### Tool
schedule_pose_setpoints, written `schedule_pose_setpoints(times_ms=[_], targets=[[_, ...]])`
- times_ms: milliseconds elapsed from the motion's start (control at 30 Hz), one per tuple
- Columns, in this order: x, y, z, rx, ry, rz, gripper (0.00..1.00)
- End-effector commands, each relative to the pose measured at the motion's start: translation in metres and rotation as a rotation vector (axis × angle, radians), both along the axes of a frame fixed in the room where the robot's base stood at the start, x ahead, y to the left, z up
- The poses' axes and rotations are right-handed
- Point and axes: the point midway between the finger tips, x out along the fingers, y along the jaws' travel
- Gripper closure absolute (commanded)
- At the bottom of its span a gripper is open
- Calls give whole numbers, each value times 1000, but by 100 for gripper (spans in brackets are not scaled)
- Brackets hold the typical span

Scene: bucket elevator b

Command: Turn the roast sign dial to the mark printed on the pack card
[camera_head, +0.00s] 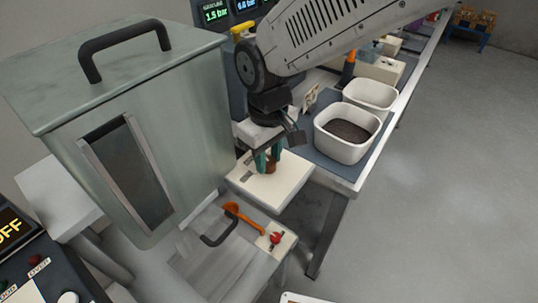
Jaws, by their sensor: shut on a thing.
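My gripper (266,163), with teal fingers, points down over a white box (265,188) left of the bins. It is shut on a small brown knob (271,167) on top of this box, which looks like the roast sign dial. The fingers hide much of the knob, so I cannot tell which way it points. Small dark marks (247,175) lie on the box top left of the fingers. A small upright card (310,98) stands behind the gripper, perhaps the pack card; its print is too small to read.
A large metal hopper (190,100) with a black handle stands close on the left. Two white bins stand to the right, the nearer (343,150) holding dark brown material. Open floor lies right.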

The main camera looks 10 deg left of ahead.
Motion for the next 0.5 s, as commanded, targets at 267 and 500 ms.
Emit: schedule_pose_setpoints(times_ms=[267,500], targets=[[-1,0,0,-1,2,-260,93],[-1,0,0,-2,1,-472,93]])
